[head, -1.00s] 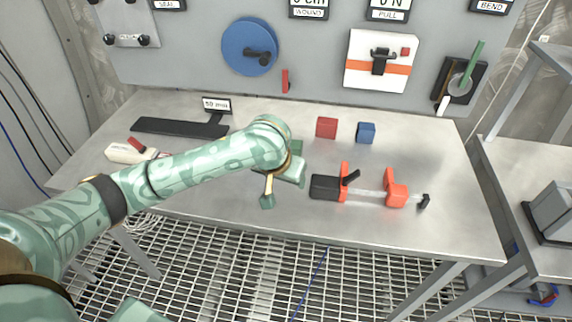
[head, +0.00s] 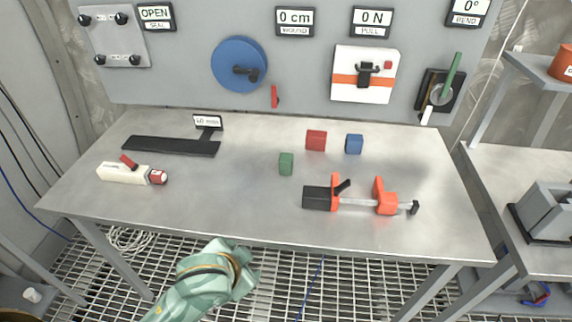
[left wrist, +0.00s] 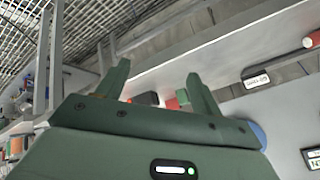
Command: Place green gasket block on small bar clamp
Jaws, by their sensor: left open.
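The green gasket block (head: 286,163) stands alone on the steel table, left of the small bar clamp. The small bar clamp (head: 358,202) lies on its side near the table's front, with a black grip, orange jaws and a grey bar. My left gripper (head: 246,268) is below and in front of the table's front edge, apart from both; its fingers hardly show there. In the left wrist view its two fingers (left wrist: 158,68) are spread with nothing between them. The green block (left wrist: 183,97) shows small behind one finger. My right gripper is out of view.
A red block (head: 316,140) and a blue block (head: 354,144) stand behind the clamp. A black flat tool (head: 170,146) with a display and a white-and-red tool (head: 125,174) lie at left. A panel (head: 190,60) with fixtures rises behind. The table's front left is clear.

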